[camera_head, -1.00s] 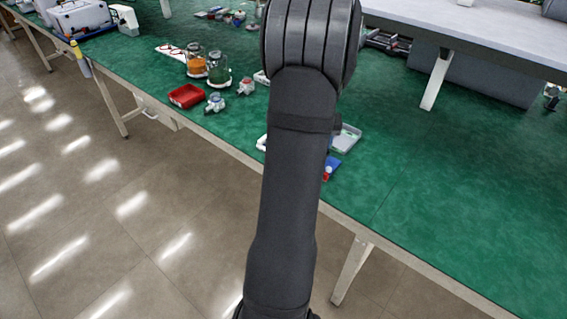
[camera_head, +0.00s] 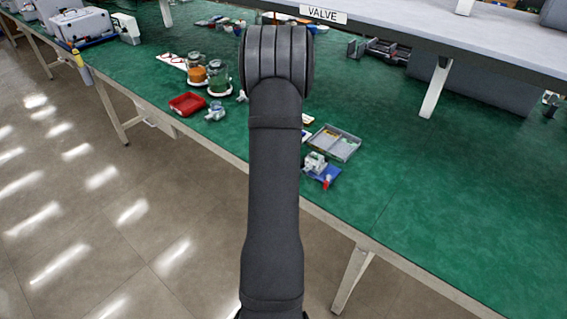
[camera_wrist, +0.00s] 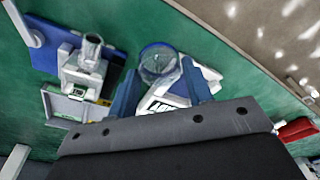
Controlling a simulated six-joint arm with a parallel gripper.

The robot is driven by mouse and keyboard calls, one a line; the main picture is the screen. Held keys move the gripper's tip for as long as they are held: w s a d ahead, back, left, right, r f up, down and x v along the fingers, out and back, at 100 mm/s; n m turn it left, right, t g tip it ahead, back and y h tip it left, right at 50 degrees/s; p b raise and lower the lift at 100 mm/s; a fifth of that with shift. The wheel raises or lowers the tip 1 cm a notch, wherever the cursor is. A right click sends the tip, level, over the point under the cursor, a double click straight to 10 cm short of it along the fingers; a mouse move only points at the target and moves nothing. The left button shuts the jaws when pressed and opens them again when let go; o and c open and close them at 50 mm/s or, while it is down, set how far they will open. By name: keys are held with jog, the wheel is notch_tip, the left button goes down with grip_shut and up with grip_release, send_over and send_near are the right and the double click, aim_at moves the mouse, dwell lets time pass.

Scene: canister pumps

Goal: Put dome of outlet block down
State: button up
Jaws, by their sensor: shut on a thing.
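In the wrist view my gripper (camera_wrist: 160,88) is shut on a clear dome (camera_wrist: 158,62) with a blue rim, held between its two blue fingers. A grey-white block with an upright round port (camera_wrist: 83,62), which looks like the outlet block, is left of the dome and apart from it. The block stands on a blue mat (camera_wrist: 42,42). In the head view the block (camera_head: 314,162) and blue mat (camera_head: 327,180) are near the table's front edge, right of my arm. My arm hides my gripper and the dome there.
A grey tray (camera_head: 335,143) with small parts lies behind the block. A red tray (camera_head: 187,104), an orange-filled jar (camera_head: 196,73), a green jar (camera_head: 219,82) and a small clear-topped fitting (camera_head: 214,111) stand to the left. A white labelled piece (camera_wrist: 172,94) lies below the dome.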

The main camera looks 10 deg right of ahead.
jog(key=shift+f, duration=1.9)
jog(key=shift+f, duration=0.2)
jog(key=o, duration=0.9)
jog(key=shift+o, duration=0.2)
jog(key=shift+r, duration=0.1)
jog(key=r, duration=0.4)
jog(key=s+r, duration=0.1)
jog(key=r, duration=0.7)
jog(key=shift+s, duration=0.4)
